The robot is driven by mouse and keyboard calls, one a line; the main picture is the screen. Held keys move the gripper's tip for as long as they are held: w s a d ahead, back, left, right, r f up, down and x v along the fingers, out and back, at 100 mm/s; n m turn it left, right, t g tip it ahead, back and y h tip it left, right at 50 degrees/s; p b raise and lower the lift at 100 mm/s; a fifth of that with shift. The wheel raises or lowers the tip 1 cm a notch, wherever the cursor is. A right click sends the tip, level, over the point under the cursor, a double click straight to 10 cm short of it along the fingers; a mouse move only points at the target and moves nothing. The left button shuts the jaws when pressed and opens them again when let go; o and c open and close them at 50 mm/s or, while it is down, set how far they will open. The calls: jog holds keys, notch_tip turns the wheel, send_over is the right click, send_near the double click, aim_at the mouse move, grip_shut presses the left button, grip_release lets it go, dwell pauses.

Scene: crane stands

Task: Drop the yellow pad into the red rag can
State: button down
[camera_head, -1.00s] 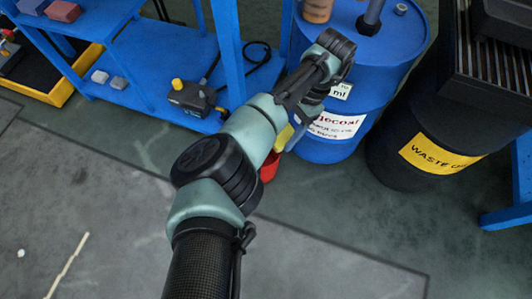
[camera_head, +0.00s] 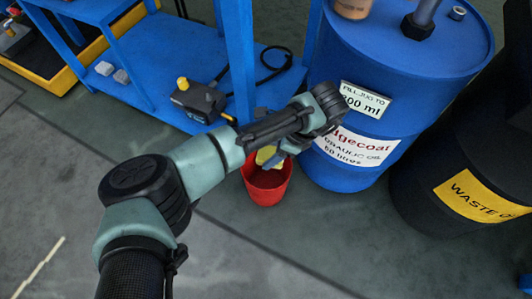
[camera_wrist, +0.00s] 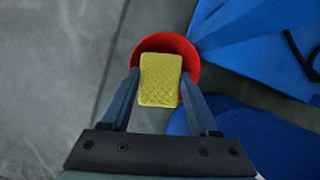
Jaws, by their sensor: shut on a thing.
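The yellow pad (camera_wrist: 160,80) is held between the two fingers of my gripper (camera_wrist: 158,84) in the wrist view. In the head view the yellow pad (camera_head: 266,156) shows just below my gripper (camera_head: 281,158), partly hidden by the arm. The red rag can (camera_head: 266,186) stands on the floor beneath it, with its open top facing up. In the wrist view the red rag can (camera_wrist: 168,40) lies behind the pad, which covers much of its opening. The pad appears above the can; the exact height gap cannot be told.
A blue drum (camera_head: 409,60) stands close to the right of the can. A blue shelf unit (camera_head: 160,50) with a black device (camera_head: 197,101) stands behind it. A dark waste drum (camera_head: 470,190) is farther right. Grey floor (camera_head: 60,180) is open to the left.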

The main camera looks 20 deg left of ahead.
jog(key=shift+f+b, duration=1.55)
jog(key=shift+b, duration=0.05)
jog(key=shift+c, duration=0.3)
grip_release()
jog(key=shift+r, duration=0.1)
jog(key=p+v, duration=0.9)
jog(key=v, duration=0.4)
